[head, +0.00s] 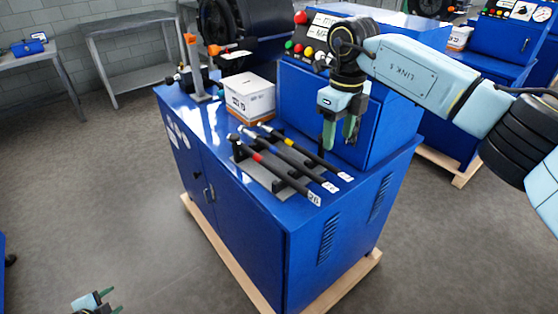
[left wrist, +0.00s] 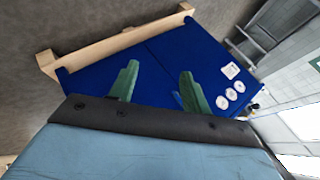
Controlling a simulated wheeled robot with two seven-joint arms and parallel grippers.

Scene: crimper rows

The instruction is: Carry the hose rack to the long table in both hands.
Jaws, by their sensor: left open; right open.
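The hose rack (head: 272,158), a grey plate with dark crossbars, lies on top of the blue cabinet (head: 250,232) in the head view. It holds three black hoses with red, blue and yellow marks and white end tags. My right gripper (head: 339,143) is open and points down above the rack's back right side, apart from it. My left gripper (head: 113,300) is open and empty at the bottom left, well away from the rack. In the left wrist view its fingers (left wrist: 158,88) face the blue cabinet (left wrist: 155,70); the rack does not show there.
A white and brown box (head: 250,97) stands behind the rack, beside a blue control housing (head: 320,110). Two grey tables stand at the back left: one (head: 25,53) bears a blue item, the other (head: 130,28) looks bare. I cannot tell which is the long table. Open floor (head: 90,180) lies between.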

